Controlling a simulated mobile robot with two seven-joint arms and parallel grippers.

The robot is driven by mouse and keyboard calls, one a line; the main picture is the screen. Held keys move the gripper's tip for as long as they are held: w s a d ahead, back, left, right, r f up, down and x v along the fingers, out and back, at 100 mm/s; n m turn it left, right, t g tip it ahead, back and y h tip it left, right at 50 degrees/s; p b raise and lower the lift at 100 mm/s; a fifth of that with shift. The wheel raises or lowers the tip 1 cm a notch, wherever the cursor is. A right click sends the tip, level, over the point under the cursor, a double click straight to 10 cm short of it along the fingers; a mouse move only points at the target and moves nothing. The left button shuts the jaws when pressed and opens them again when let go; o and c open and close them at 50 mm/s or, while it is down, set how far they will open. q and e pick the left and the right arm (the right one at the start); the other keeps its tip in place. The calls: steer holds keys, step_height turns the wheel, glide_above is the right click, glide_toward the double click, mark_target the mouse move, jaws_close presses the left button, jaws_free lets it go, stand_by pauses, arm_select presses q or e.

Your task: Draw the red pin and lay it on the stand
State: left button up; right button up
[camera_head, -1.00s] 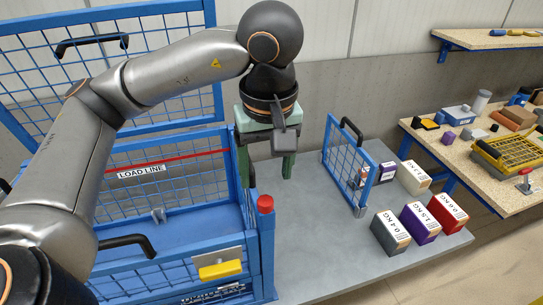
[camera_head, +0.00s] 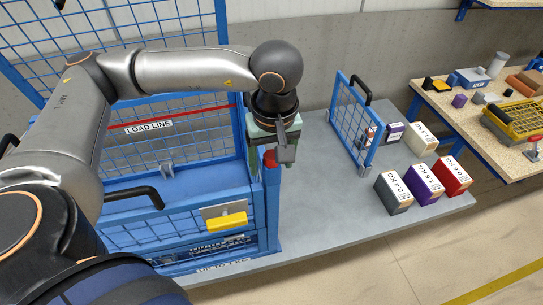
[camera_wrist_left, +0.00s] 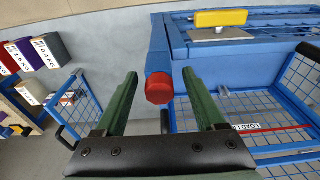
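The red pin (camera_head: 270,158) shows its red head at the top of the blue corner post of the mesh cage (camera_head: 272,205). My left gripper (camera_head: 281,170) has green fingers spread apart and is right by the pin's head. In the left wrist view the pin's red head (camera_wrist_left: 159,88) lies between the two open fingers (camera_wrist_left: 160,79), with a gap visible on each side. Whether the fingers are level with the head I cannot tell. The grey stand top (camera_head: 315,220) is clear right of the cage. My right gripper is not in view.
A loose blue mesh panel (camera_head: 352,125) with a black handle stands upright on the grey top. Several weight boxes, including a purple one (camera_head: 422,184), are to its right. A yellow handle (camera_head: 226,222) is on the cage front. A cluttered workbench (camera_head: 470,120) is at the right.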

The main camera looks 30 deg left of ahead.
arm_select(q)
jaws_close()
stand_by(0.3)
steer(key=shift+o, duration=0.2)
jaws_free()
steer(key=shift+r, duration=0.1)
